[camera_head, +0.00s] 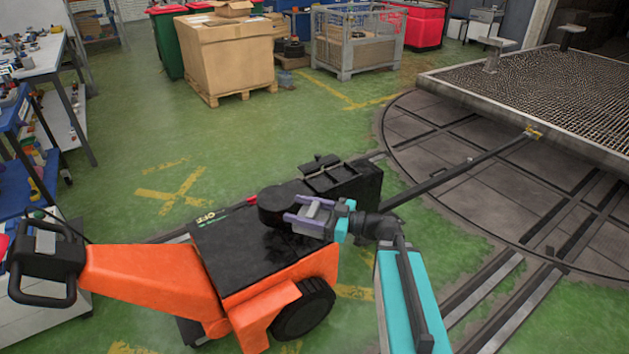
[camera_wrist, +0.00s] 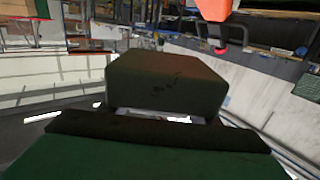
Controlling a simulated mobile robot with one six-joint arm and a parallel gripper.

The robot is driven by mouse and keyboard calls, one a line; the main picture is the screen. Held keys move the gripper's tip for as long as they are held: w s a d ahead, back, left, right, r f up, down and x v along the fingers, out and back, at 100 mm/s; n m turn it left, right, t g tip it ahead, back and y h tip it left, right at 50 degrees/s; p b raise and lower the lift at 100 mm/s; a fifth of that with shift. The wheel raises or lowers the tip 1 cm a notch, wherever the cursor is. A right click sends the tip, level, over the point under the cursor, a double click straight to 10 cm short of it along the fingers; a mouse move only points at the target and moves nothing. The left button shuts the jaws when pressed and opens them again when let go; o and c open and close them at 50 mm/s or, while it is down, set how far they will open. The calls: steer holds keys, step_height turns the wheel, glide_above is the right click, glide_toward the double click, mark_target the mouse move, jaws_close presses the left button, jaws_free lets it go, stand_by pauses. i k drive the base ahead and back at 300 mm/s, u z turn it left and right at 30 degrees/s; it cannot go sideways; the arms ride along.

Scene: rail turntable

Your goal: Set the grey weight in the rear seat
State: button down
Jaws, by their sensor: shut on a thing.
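The weight (camera_head: 270,204) looks like a dark, nearly black rounded block in the head view. My gripper (camera_head: 288,211), with purple fingers, is shut on it over the black deck (camera_head: 240,250) of an orange tug. I cannot tell whether the weight touches the deck. In the wrist view the weight (camera_wrist: 165,85) is a dark block filling the middle, with a dark bar below it. A black open frame (camera_head: 328,178) with divided openings sits on the tug's far end, beyond the weight. I cannot tell which place is the rear seat.
The tug's orange arm ends in a black handle (camera_head: 45,262) at left. A dark bar (camera_head: 455,172) runs from the tug to a mesh-topped platform (camera_head: 540,95) over the round turntable (camera_head: 450,150). A cardboard box (camera_head: 225,55) stands behind. Green floor lies clear between.

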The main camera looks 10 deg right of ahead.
mark_target(321, 182)
steer(key=u, duration=0.55)
steer(key=i, duration=0.95)
steer(key=u, duration=0.35)
